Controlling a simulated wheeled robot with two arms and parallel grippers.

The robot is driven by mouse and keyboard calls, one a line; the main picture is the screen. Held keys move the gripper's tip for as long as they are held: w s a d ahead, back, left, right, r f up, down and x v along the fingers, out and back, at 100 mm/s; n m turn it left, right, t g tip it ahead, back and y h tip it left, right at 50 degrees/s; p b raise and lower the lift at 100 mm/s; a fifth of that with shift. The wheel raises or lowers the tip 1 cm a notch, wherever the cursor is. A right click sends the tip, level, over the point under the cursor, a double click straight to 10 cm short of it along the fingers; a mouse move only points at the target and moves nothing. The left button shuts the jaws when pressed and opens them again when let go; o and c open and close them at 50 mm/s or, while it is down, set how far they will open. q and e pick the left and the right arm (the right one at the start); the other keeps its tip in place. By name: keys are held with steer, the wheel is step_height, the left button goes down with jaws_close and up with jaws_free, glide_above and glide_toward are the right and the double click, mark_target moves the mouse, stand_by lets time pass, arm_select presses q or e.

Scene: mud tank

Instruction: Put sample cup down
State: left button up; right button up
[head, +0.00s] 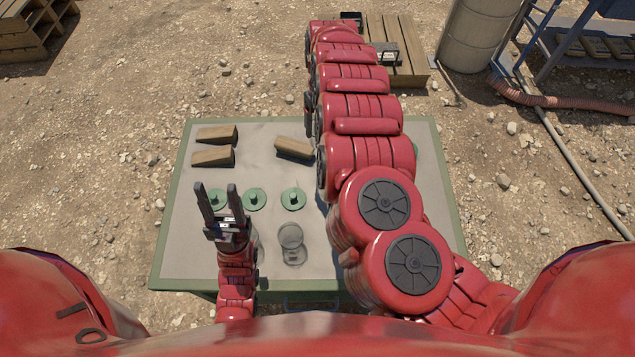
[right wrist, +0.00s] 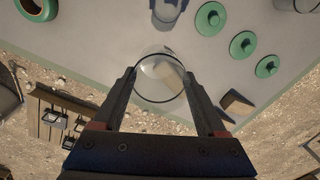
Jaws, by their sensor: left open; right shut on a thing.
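The clear sample cup (right wrist: 160,72) sits between the fingers of my right gripper (right wrist: 159,84), which is shut on it, in the right wrist view. The tabletop shows behind the cup; I cannot tell whether its base touches anything. In the head view my right arm hides this cup and gripper. My left gripper (head: 217,190) is open and empty over the near left of the grey table (head: 190,262), with its fingers by the left green lid. Another clear vessel (head: 291,238) stands on the table to its right.
Green knobbed lids (head: 254,200) (head: 293,199) lie in a row on the table. Brown blocks (head: 213,156) (head: 294,148) lie toward its far side. A wooden pallet (head: 407,62) and a grey barrel (head: 478,32) stand beyond the table. The table's near left is clear.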

steer(key=shift+n, duration=0.5)
steer(key=shift+s+a+f, duration=0.4)
steer(key=shift+a+f, duration=0.15)
steer(key=shift+f, duration=1.65)
steer(key=shift+s+a+f, duration=0.45)
steer(key=shift+a+f, duration=0.05)
steer(key=shift+f, duration=1.75)
steer(key=shift+s+a+f, duration=0.4)
steer(key=shift+a+f, duration=0.15)
steer(key=shift+f, duration=1.65)
steer(key=shift+b, duration=0.3)
steer(key=o, duration=1.3)
steer(key=shift+f, duration=0.15)
steer(key=shift+c, duration=0.2)
step_height(320, 180, up, 12)
steer(key=p, duration=0.1)
steer(key=shift+w+d+r, duration=0.15)
steer(key=shift+d+r, duration=0.05)
